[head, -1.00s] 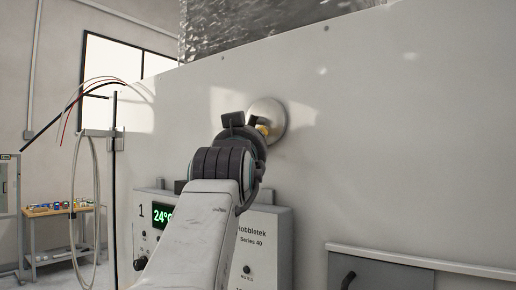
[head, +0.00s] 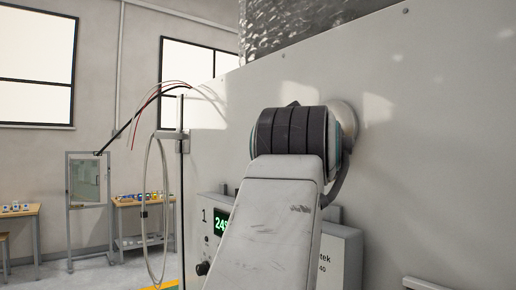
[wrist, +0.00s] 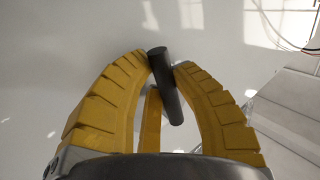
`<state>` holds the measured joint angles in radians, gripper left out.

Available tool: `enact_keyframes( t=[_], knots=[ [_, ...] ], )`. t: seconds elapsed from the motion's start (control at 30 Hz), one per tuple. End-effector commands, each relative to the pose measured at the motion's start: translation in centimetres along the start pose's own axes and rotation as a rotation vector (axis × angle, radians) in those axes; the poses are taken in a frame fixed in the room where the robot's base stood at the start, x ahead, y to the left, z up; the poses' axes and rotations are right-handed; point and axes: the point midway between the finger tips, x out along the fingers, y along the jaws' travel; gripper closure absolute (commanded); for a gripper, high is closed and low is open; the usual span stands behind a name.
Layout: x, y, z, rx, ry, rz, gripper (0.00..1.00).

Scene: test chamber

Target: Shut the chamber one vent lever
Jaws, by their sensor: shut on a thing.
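The vent lever shows in the wrist view as a dark, round-ended handle (wrist: 166,98), slanted from upper left to lower right. A pale round plate (head: 344,115) on the chamber wall shows partly behind my arm in the head view. My own wrist hides the fingers and the lever in that view.
The big pale chamber wall (head: 430,180) fills the right side. A control box with a green display (head: 222,226) sits low beside my arm. A stand with a hanging hose loop (head: 147,210) is to the left. A small table (head: 140,200) stands farther back.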

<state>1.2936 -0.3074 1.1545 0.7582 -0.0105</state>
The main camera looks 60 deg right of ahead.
Motion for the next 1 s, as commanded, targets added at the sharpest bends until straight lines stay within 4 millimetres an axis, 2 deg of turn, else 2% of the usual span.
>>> enact_keyframes(
  t=[0.33, 0.37, 0.53, 0.83, 1.0],
  knots=[
    [0.0, 0.0, 0.1, -0.004, -0.006, 0.0, 1.0],
    [0.0, 0.0, 0.1, -0.004, -0.006, 0.0, 0.77],
    [0.0, 0.0, 0.1, -0.003, -0.004, 0.0, 0.63],
    [-0.3, 0.0, 0.0, -0.002, -0.001, 0.0, 0.63],
    [-2.0, 0.0, -0.1, -0.002, 0.002, 0.0, 0.63]
  ],
)
